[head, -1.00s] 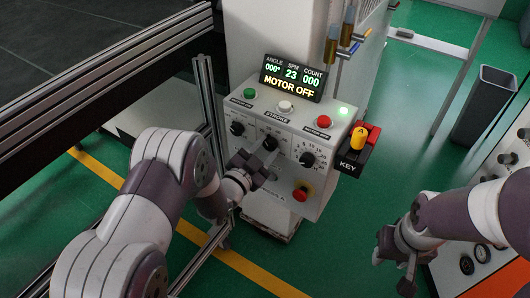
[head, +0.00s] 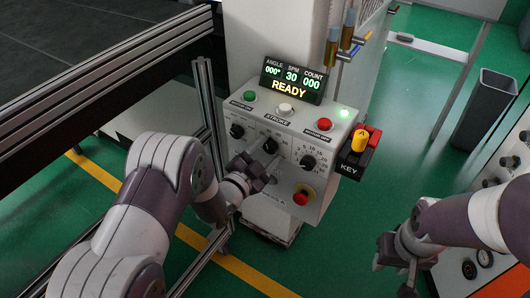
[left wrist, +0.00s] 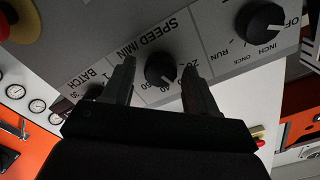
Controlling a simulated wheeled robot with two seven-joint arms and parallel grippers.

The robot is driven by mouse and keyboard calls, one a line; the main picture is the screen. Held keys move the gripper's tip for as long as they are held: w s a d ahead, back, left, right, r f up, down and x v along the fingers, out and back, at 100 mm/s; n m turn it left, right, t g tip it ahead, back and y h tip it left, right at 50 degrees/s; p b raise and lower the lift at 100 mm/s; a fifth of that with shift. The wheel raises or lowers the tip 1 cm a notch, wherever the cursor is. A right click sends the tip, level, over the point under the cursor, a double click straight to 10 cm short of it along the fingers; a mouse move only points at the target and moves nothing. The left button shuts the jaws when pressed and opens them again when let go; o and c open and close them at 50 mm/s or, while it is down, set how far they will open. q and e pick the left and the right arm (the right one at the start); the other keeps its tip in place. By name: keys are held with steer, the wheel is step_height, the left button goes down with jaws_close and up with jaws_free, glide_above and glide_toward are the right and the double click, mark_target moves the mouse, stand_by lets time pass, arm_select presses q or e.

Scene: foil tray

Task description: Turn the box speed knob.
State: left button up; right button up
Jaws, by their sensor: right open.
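The control box (head: 280,175) stands in the middle of the head view. Its speed knob (head: 270,146) is the black middle one of three; it also shows in the left wrist view (left wrist: 161,70), under the SPEED/MIN label. My left gripper (head: 258,169) is in front of the box, just below the speed knob. In the left wrist view its fingers (left wrist: 161,88) are apart, on either side of the knob, with gaps between. The display (head: 291,81) reads READY, with SPM 30. My right gripper (head: 397,272) is open, away from the box at the lower right.
The mode knob (left wrist: 262,20) and batch knob (head: 308,162) flank the speed knob closely.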

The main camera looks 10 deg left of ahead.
arm_select(q)
steer(key=v, duration=1.2)
steer(key=shift+s, duration=0.35)
steer(key=shift+a, duration=0.1)
